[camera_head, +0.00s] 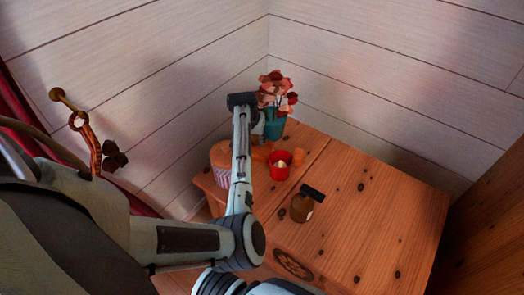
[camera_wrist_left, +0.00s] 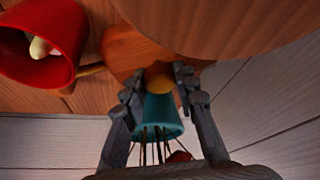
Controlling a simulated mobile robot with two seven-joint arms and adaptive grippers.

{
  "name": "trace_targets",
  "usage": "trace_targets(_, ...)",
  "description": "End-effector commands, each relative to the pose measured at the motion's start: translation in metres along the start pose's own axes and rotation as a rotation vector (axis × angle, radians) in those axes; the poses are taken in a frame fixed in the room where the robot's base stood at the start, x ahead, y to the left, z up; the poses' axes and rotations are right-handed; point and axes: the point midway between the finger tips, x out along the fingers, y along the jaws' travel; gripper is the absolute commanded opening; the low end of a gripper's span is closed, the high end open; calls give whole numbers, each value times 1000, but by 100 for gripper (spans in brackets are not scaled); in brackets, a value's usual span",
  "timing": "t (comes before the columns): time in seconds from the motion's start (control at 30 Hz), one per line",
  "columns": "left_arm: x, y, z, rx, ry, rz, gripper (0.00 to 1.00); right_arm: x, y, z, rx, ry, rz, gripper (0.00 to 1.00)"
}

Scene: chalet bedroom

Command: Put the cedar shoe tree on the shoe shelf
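A pale orange wooden piece (camera_wrist_left: 135,52) with a rounded yellowish end, which looks like the cedar shoe tree, lies on the wooden tabletop; the head view shows small orange wooden parts (camera_head: 281,156) beside the red candle cup. My left gripper (camera_wrist_left: 158,76) is over the back of the table. Its two fingers stand apart, one on each side of the rounded end, with no clear contact. In the head view my forearm hides most of the fingers. My right gripper is not in view. I see no shoe shelf.
A teal vase with red flowers (camera_head: 274,125) stands at the table's back corner, close beyond the fingers. A red candle cup (camera_head: 280,170), a round striped box (camera_head: 220,170) and a brown bottle (camera_head: 302,207) stand nearby. The tabletop's right side (camera_head: 390,215) is clear.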

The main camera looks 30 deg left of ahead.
Motion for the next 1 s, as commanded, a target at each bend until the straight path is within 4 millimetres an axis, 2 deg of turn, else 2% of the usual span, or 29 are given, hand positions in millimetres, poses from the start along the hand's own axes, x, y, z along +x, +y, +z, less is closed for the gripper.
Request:
trace_targets(0.03,0,0,0,0,0,0,14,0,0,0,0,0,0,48)
trace_targets(0.17,0,0,0,0,0,0,0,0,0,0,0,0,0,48)
trace_targets(0.73,-4,0,-3,0,4,0,0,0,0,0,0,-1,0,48)
trace_targets(0.87,-12,0,-7,0,5,-1,0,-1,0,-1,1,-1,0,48)
trace_targets(1.0,-32,0,-16,0,8,-1,0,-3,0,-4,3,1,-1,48)
